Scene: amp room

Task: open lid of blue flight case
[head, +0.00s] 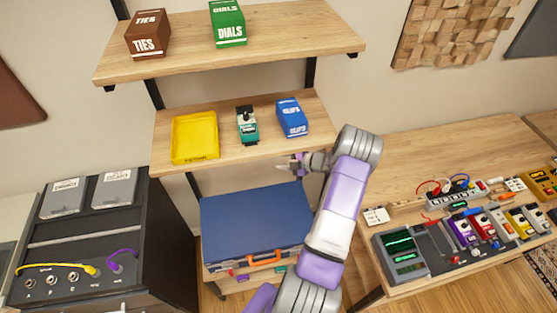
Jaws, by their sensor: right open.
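The blue flight case (255,222) sits on a low shelf in the middle of the head view. Its flat blue lid is down, and an orange handle (264,260) is on its front side. My right arm comes up from the bottom and passes along the case's right side, covering part of that edge. My right gripper (290,163) is open and points left, above the case's back edge and below the middle shelf. It appears apart from the lid and holds nothing visible. My left gripper is not in view.
The middle shelf (172,165) holds a yellow tray (195,136), a green pedal (247,124) and a blue box (291,117). An amp (90,240) stands left of the case. A wooden bench (440,150) with electronics is on the right.

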